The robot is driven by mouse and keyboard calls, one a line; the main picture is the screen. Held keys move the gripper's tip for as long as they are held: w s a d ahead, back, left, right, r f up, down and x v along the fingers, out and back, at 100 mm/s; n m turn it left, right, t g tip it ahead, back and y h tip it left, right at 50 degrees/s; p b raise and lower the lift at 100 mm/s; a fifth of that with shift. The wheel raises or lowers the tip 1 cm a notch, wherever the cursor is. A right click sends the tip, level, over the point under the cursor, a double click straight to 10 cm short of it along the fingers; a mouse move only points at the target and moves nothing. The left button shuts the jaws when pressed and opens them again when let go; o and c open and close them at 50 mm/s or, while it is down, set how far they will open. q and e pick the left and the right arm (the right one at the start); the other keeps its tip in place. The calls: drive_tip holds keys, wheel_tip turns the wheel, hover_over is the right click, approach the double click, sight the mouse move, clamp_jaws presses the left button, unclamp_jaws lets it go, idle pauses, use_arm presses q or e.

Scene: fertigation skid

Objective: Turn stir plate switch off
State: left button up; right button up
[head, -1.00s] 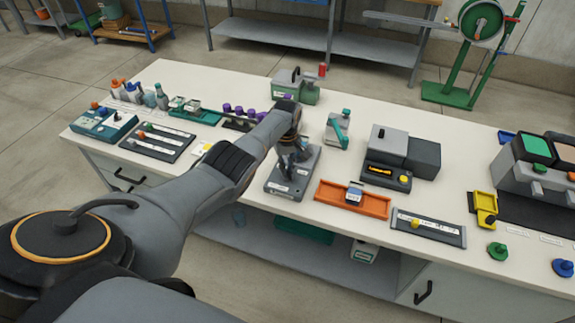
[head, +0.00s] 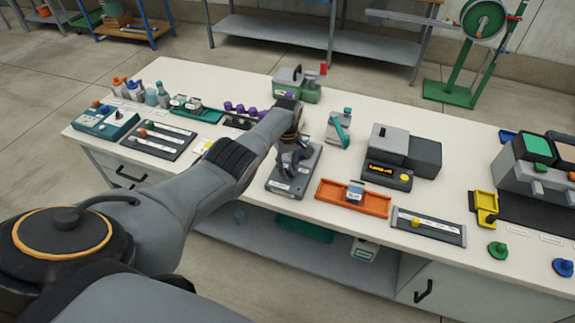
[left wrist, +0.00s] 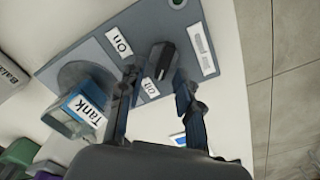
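The stir plate (head: 283,185) is a flat grey box near the front edge of the bench. In the left wrist view, the grey plate (left wrist: 188,17) carries a black switch (left wrist: 160,60), with an "On" label (left wrist: 119,42) on one side and an "Off" label (left wrist: 151,88) near the fingers. My left gripper (head: 289,165) is over the plate. In the left wrist view its two fingers (left wrist: 156,85) are apart, one on each side of the switch area, with nothing visibly clamped. Whether a finger touches the switch is unclear. My right gripper is not in view.
A container labelled "Tank" (left wrist: 78,112) stands by the left finger in the wrist view. An orange tray (head: 335,199) lies right of the plate. A teal-handled device (head: 338,128) and a grey instrument (head: 388,177) stand behind. Purple-capped items (head: 240,110) are beyond my arm.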

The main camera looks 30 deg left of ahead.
sight(287, 168)
use_arm(q)
wheel_tip(287, 168, up, 12)
idle(0.7)
idle(0.4)
